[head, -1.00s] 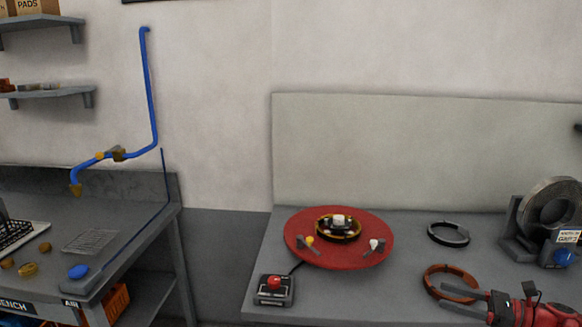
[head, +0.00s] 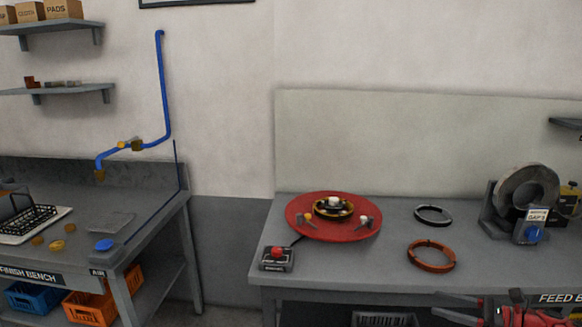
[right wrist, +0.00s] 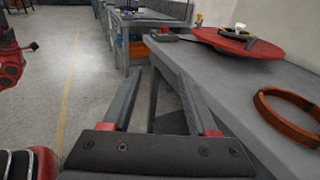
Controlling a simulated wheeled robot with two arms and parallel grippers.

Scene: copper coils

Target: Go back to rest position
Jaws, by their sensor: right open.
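My right gripper (head: 441,304) is at the lower right of the head view, in front of the front edge of the feed bench (head: 345,272). It is open and empty. In the right wrist view its two grey fingers (right wrist: 148,72) stand apart with nothing between them. The copper coil (head: 431,255) lies flat on the bench, beyond the gripper and apart from it; it also shows at the right of the right wrist view (right wrist: 289,119). My left gripper is not in the head view. A red part of my own body shows at the left edge of the right wrist view.
A red turntable (head: 300,222), a button box (head: 277,259), a dark ring (head: 433,215) and a coil gauge (head: 528,190) stand on the bench. The finish bench (head: 150,215) is at the left. Open floor (right wrist: 70,90) lies left of the bench.

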